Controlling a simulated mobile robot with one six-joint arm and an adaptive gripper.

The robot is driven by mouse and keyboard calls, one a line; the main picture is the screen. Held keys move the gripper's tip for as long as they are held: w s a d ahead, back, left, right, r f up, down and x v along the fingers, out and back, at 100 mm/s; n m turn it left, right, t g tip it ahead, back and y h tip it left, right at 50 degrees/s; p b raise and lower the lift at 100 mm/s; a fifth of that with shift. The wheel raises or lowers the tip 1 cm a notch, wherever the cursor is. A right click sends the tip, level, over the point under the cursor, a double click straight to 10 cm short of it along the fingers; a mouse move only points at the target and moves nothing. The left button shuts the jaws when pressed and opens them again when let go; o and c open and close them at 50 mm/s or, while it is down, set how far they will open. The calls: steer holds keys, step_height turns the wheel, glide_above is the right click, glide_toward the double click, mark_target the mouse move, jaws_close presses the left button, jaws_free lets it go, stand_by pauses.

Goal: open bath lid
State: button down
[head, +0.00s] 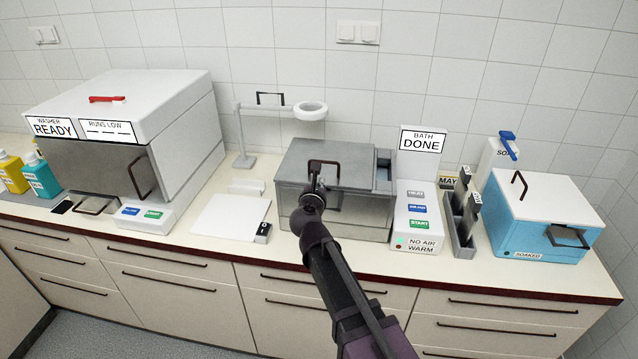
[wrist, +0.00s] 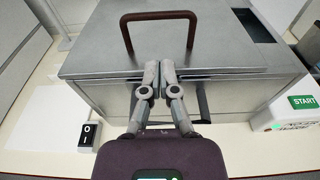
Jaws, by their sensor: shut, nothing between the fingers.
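The bath (head: 365,212) is a grey metal box in the middle of the counter. Its flat lid (head: 355,160) is down and carries a dark brown loop handle (head: 316,170). In the wrist view the lid (wrist: 110,40) fills the top, with the handle (wrist: 160,15) standing upright on it. My gripper (head: 318,184) is shut and empty at the front of the bath; in the wrist view its fingertips (wrist: 160,70) are together at the lid's front edge, below the handle and apart from it. Whether the fingertips touch the lid is unclear. The bath sign (head: 423,141) reads DONE.
The washer (head: 190,115) stands at the left and a blue box with a white lid (head: 545,215) at the right. A button panel (head: 419,215) and a dark rack (head: 461,225) stand right of the bath. A white sheet (head: 228,218) and small switch (head: 263,233) lie left of it.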

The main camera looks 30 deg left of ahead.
steer(key=b+x, duration=0.1)
steer(key=x, duration=0.7)
steer(key=shift+w, duration=0.2)
steer(key=shift+a+r, duration=0.1)
steer(key=shift+a, duration=0.05)
